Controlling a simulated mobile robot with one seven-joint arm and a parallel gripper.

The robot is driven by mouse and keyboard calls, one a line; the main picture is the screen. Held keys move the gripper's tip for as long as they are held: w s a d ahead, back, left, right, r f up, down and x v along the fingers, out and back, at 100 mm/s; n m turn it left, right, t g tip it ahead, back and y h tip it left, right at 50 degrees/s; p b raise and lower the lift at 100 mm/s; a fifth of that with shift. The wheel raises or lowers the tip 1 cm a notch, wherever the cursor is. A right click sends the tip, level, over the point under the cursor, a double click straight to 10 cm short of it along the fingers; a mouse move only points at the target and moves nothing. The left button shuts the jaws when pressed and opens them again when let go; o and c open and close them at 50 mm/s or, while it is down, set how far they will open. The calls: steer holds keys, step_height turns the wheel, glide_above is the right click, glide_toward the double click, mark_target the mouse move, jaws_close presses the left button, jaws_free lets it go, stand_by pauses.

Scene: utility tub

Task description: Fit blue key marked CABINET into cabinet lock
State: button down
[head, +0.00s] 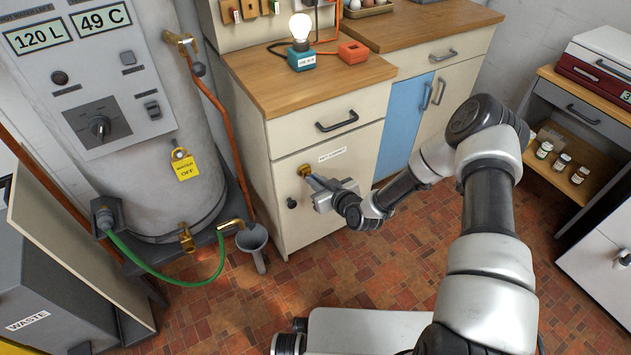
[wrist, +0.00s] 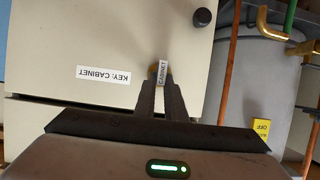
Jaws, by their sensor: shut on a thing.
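The cabinet lock (head: 304,170) is a brass piece on the cream cabinet door, left of a white label strip. In the head view my gripper (head: 318,182) is right in front of the lock, pointing at it. In the wrist view my gripper (wrist: 162,92) is shut on the key, whose white tag (wrist: 162,72) reads CABINET. A bit of brass shows behind the tag. The key's blue body is hardly visible between the fingers. The key's tip is hidden, so I cannot tell whether it sits inside the lock or only against it.
A label reading KEY: CABINET (wrist: 103,75) is on the door. A dark round knob (head: 292,203) sits below the lock. A water heater (head: 150,130) with copper pipe and green hose stands to the left. The tiled floor (head: 340,270) before the cabinet is clear.

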steer(key=c, duration=1.7)
jaws_free()
steer(key=shift+w, duration=0.1)
steer(key=shift+c, duration=0.2)
steer(key=p+v, duration=0.3)
steer(key=v, duration=1.4)
steer(key=shift+d, duration=0.2)
steer(key=shift+r, duration=0.1)
